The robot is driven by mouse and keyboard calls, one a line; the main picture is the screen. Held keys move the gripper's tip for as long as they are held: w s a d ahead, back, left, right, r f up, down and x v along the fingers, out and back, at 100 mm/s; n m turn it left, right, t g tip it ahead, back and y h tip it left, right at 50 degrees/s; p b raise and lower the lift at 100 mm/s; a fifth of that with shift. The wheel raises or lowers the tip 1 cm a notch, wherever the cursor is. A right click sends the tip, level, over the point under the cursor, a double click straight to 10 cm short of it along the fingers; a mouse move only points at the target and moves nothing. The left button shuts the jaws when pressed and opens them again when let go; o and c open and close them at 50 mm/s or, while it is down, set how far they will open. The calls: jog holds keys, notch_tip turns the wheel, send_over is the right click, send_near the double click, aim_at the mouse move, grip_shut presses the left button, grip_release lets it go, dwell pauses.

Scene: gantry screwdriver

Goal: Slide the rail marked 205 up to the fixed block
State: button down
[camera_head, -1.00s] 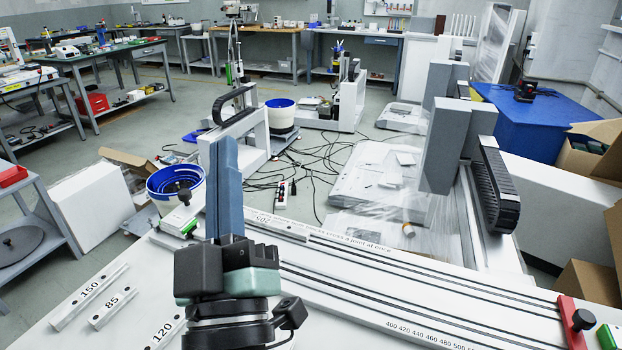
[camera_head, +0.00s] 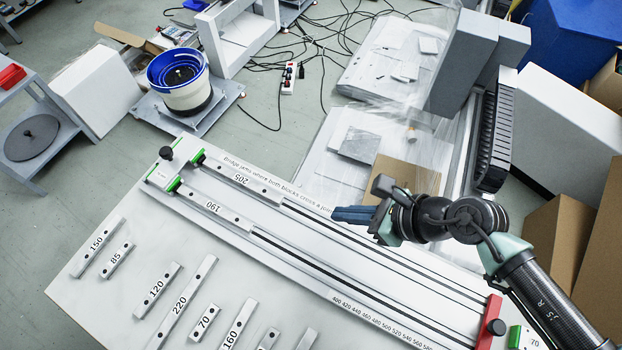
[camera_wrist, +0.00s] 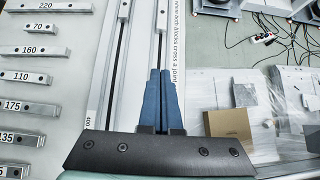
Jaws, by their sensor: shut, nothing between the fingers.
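The rail marked 205 (camera_head: 241,180) is a light bar lying in the far slot of the white bed (camera_head: 330,259), toward its left end. Its near end shows at the top of the wrist view (camera_wrist: 161,18). A white end block (camera_head: 163,174) with green faces and a black knob stands at the bed's left end, close to the rail; I cannot tell whether they touch. A red block (camera_head: 490,321) with a black knob stands at the right end. My gripper (camera_head: 335,214) is shut and empty, its blue fingers pointing left, to the right of the 205 rail.
The rail marked 190 (camera_head: 215,209) lies in the neighbouring slot. Several loose marked bars, such as 220 (camera_head: 182,301) and 150 (camera_head: 98,247), lie on the table in front. A cardboard box (camera_head: 400,181) and grey pieces lie beyond the bed.

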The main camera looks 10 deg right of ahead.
aim_at(282, 203)
jog(key=shift+w+a+f, duration=0.1)
jog(key=shift+w+f, duration=0.1)
jog(key=shift+f, duration=0.05)
jog(key=x, duration=0.8)
jog(key=shift+a+f+b, duration=0.15)
jog(key=shift+a+b, duration=0.15)
jog(key=w+a, duration=0.2)
jog(key=shift+a+f+p, duration=0.15)
jog(key=shift+a+p, duration=0.15)
jog(key=shift+a, duration=0.1)
jog(key=shift+w+a, duration=0.3)
jog(key=shift+a, duration=0.05)
jog(key=shift+w+a, duration=0.1)
